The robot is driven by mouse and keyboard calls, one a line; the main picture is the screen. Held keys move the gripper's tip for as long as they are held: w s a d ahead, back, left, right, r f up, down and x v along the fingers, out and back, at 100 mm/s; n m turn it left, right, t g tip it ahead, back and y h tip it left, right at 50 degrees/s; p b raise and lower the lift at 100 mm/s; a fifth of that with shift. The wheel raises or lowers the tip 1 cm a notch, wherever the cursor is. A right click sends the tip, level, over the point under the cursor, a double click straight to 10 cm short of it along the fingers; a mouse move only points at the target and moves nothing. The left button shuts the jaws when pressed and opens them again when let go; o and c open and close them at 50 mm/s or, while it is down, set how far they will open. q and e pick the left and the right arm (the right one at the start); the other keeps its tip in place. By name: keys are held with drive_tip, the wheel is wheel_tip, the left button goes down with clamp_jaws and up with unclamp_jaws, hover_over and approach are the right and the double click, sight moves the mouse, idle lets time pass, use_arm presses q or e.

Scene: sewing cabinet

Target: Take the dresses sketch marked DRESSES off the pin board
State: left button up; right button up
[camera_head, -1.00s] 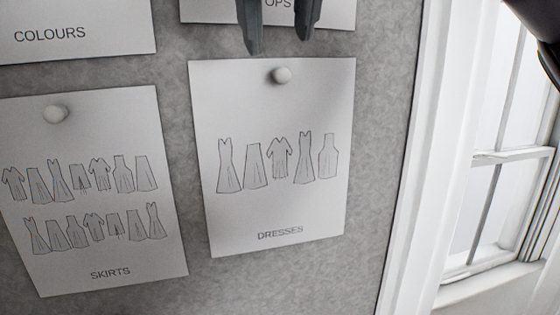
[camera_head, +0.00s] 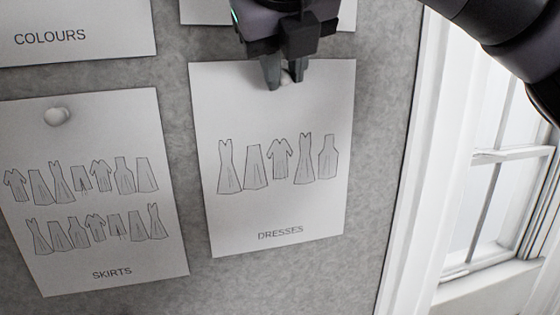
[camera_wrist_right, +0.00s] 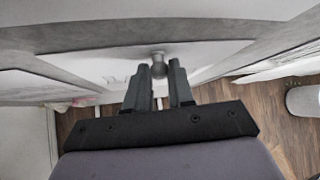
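The dresses sketch (camera_head: 275,205) is a white sheet with several dress outlines, marked DRESSES, lying flat on the grey pin board (camera_head: 385,120). A white round-headed pin (camera_head: 287,77) is at its top edge. My right gripper (camera_head: 286,80) is in front of the sheet's top, with its fingers on either side of the pin, apparently shut on it. The pin head (camera_wrist_right: 158,69) also shows between the fingertips in the right wrist view. The fingers partly hide the pin in the head view. My left gripper is not in view.
The skirts sheet (camera_head: 95,240) with its own pin (camera_head: 57,117) hangs to the left. The colours sheet (camera_head: 75,30) is above it. Another sheet (camera_head: 347,15) is behind my right gripper. A white-framed window (camera_head: 500,200) is to the right.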

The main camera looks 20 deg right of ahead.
clamp_jaws()
drive_tip(key=shift+s+r, duration=0.4)
wheel_tip(320, 180, up, 7)
drive_tip(key=s+b, duration=0.3)
drive_tip(key=s, duration=1.6)
drive_tip(key=shift+a+f, duration=0.4)
drive_tip(key=shift+s, duration=0.1)
